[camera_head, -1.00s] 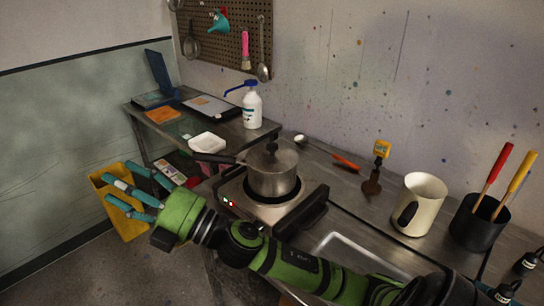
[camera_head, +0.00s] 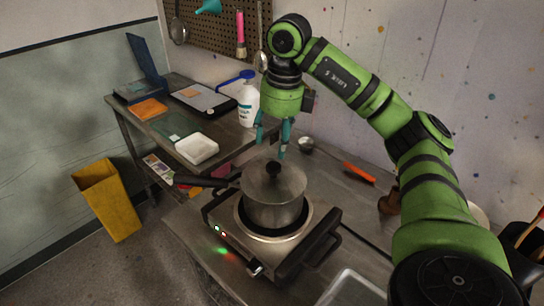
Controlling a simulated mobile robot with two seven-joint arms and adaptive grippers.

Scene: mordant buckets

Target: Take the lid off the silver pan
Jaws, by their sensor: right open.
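The silver pan (camera_head: 272,214) stands on the hot plate, its dark handle pointing left. Its lid (camera_head: 285,186) is on the pan, with a black knob (camera_head: 272,168) on top. My right gripper (camera_head: 272,141) points down with its teal fingers apart and empty, just above the knob in the picture. A small gap shows between fingertips and knob; the exact depth is hard to judge. My left gripper is not in view.
The hot plate (camera_head: 228,228) shows lit lights at its front. A white bottle (camera_head: 247,106) and white tray (camera_head: 197,148) stand behind left. An orange-handled ladle (camera_head: 358,172) lies right of the pan. A yellow bin (camera_head: 108,202) is on the floor at left.

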